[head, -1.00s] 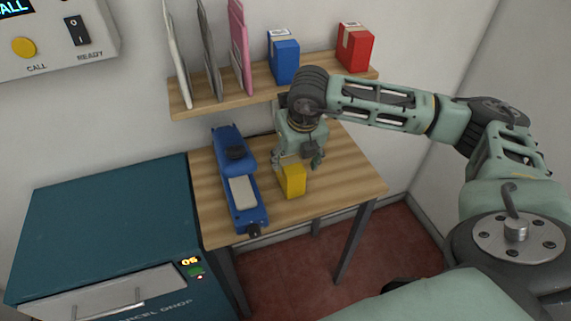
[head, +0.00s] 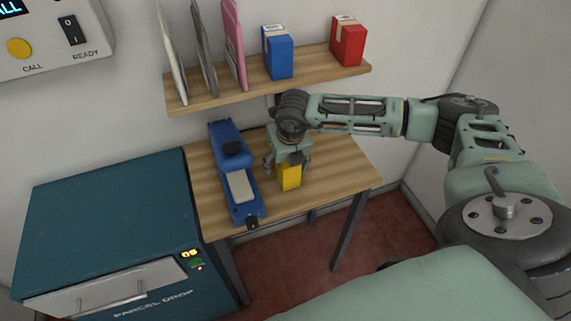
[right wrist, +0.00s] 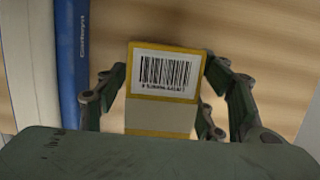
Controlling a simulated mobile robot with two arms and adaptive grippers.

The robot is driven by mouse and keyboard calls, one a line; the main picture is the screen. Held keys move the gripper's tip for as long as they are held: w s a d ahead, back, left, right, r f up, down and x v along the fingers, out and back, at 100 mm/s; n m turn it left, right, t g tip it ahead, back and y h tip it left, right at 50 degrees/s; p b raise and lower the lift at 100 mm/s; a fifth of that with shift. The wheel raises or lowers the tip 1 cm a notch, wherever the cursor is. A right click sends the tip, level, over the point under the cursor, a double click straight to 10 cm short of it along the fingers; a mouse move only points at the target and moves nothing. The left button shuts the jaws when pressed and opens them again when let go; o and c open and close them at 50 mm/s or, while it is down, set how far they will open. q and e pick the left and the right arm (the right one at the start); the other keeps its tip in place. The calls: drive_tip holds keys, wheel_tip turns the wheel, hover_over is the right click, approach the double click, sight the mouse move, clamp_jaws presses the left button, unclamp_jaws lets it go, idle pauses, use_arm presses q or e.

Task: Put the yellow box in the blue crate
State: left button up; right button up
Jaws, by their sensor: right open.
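The yellow box (head: 290,178) stands on the wooden table (head: 335,163). In the right wrist view the yellow box (right wrist: 158,121) shows a white barcode label facing the camera. My right gripper (head: 287,168) is over the box from above, with its fingers open on both sides of it. In the right wrist view a finger lies left and right of the box; contact cannot be told. The gripper hides the box's upper part in the head view. No blue crate shows in these frames. My left gripper is not in view.
A blue device (head: 222,151) lies close to the left of the box. A shelf (head: 210,99) above bears envelopes, a blue box (head: 279,57) and a red box (head: 348,45). A teal parcel-drop cabinet (head: 110,222) stands left. The table's right part is clear.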

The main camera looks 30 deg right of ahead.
drive_tip(key=shift+f+b, duration=0.25)
drive_tip(key=shift+b, duration=0.15)
drive_tip(key=shift+c, duration=0.3)
idle(0.3)
drive_tip(key=c, duration=1.3)
drive_tip(key=shift+c, duration=1.2)
drive_tip(key=shift+w+r+p, duration=0.1)
drive_tip(key=shift+r+p, duration=0.25)
drive_tip(key=shift+p, duration=0.1)
